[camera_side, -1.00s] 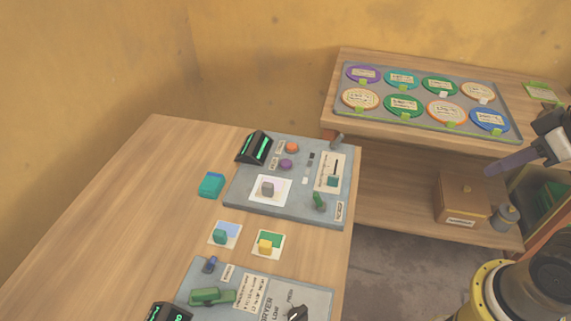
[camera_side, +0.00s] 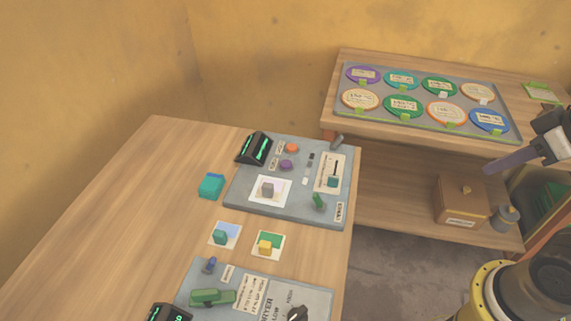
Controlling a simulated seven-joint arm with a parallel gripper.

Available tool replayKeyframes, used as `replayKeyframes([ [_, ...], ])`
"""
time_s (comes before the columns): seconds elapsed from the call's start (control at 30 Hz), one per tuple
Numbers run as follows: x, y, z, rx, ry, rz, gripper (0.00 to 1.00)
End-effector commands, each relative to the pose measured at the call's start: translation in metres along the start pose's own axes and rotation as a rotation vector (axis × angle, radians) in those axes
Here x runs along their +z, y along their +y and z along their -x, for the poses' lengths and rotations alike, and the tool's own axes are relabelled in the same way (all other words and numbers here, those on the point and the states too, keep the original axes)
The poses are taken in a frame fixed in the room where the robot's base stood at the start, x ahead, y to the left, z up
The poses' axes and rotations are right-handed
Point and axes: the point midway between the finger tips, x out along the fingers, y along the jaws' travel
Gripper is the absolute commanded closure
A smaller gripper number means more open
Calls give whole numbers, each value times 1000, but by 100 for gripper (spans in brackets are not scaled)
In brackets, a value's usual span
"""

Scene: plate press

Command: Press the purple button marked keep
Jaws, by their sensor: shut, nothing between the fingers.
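A round purple button (camera_side: 286,165) sits on the grey panel (camera_side: 240,196) at the back of the near wooden table. A small label lies to its left, too small to read here. An orange button (camera_side: 292,148) is just behind it. Parts of my arm show at the right edge, well away from the button. Nothing covers or touches the purple button.
A black display (camera_side: 254,148) stands left of the buttons. A slider plate (camera_side: 330,172) and a green lever (camera_side: 319,201) are to the right. A white card with a grey block (camera_side: 268,190) lies in front. Several round plates rest on the back shelf's tray (camera_side: 380,122).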

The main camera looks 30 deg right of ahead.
Motion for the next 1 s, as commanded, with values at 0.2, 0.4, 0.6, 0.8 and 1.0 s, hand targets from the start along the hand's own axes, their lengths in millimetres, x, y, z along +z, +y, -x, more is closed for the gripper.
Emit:
replayKeyframes([
  [0.2, -52, 22, 12, 104, 196, 17, 100],
  [0.4, -139, 36, 23, 218, 393, 158, 100],
  [0.6, -223, 16, 10, 240, 527, 373, 100],
  [0.8, -281, -27, -26, 184, 590, 601, 100],
  [1.0, -309, -80, -81, 80, 597, 820, 100],
])
